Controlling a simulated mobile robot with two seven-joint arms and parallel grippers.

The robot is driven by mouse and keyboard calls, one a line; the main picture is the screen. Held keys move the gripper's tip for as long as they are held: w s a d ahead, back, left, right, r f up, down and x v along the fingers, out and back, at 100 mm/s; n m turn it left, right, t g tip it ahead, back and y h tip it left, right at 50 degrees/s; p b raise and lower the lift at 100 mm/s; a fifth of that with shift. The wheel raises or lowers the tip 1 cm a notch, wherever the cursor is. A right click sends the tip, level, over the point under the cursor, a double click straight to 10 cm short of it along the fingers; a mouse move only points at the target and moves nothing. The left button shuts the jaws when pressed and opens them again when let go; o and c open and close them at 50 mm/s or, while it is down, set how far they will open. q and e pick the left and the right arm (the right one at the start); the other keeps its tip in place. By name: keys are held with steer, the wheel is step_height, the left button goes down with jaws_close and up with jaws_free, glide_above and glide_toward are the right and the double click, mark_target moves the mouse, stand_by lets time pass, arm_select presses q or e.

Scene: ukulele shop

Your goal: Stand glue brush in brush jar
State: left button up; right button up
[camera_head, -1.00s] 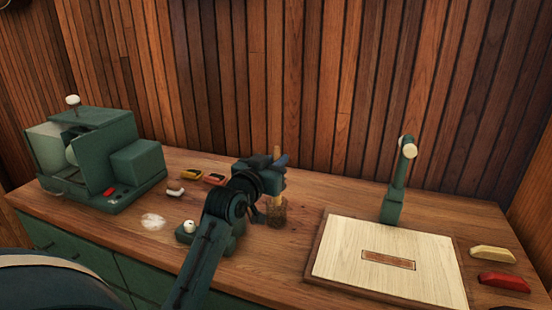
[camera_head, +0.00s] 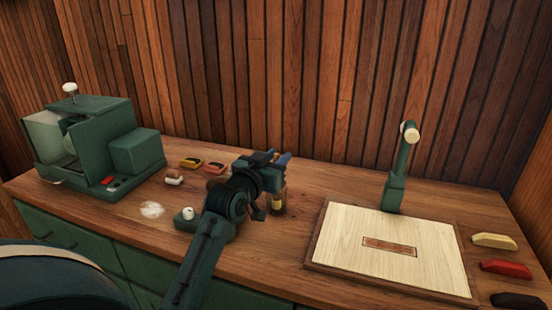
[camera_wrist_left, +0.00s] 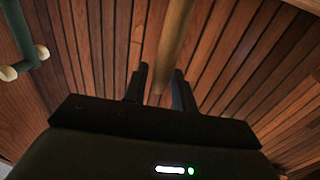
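The brush jar (camera_head: 284,201) is a small see-through jar on the workbench, partly hidden behind my left gripper. A yellowish-brown part of the glue brush (camera_head: 276,204) shows at the jar, just below the gripper. In the left wrist view the brush's pale wooden handle (camera_wrist_left: 173,42) runs between the two dark fingers, with a narrow gap on each side. My left gripper (camera_head: 273,160) is open around the handle, just above the jar; it also shows in the left wrist view (camera_wrist_left: 162,85). The brush's lower end is hard to make out. My right gripper is not in view.
A framed pale board (camera_head: 340,262) and a green post (camera_head: 396,190) stand to the right. Coloured blocks (camera_head: 505,268) lie at the right edge. A green machine (camera_head: 135,153) and small trays (camera_head: 192,164) are at the left. A white-knobbed item (camera_head: 188,213) sits beside my arm.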

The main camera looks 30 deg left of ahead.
arm_select(q)
steer(key=shift+o, duration=1.2)
steer(key=shift+s, duration=0.1)
steer(key=shift+s, duration=0.3)
steer(key=s+d+b, duration=0.1)
steer(key=s, duration=1.1)
steer(key=shift+s, duration=0.2)
